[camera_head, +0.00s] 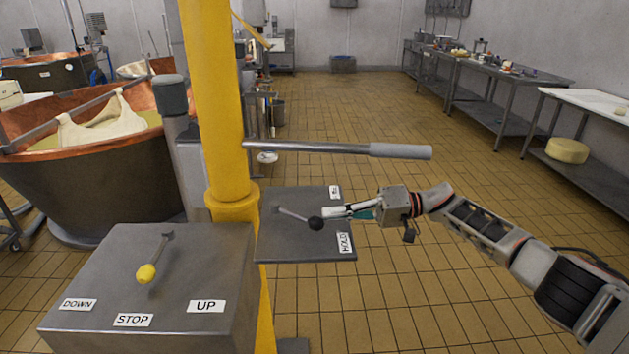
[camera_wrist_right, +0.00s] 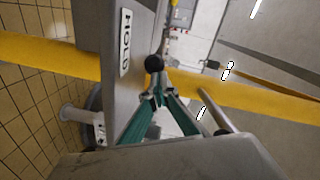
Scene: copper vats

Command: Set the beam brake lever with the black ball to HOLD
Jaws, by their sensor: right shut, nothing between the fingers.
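The beam brake lever (camera_head: 294,215) is a thin grey rod on a dark grey plate (camera_head: 290,246). Its black ball (camera_head: 316,223) points right, on the HOLD side of the middle but short of the HOLD label (camera_head: 345,242). Another label (camera_head: 335,192), too small to read, is at the plate's far right corner. My right gripper (camera_head: 327,212) is shut and empty, its fingertips right beside the ball. In the right wrist view the ball (camera_wrist_right: 154,64) is just beyond the closed fingertips (camera_wrist_right: 157,92); I cannot tell whether they touch. My left gripper is not in view.
A yellow post (camera_head: 222,100) stands behind the plate, with a grey bar (camera_head: 330,148) reaching right above it. A grey box (camera_head: 80,285) with a yellow-ball lever (camera_head: 146,273) is at the front left. A copper vat (camera_head: 85,170) stands behind. Floor to the right is clear.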

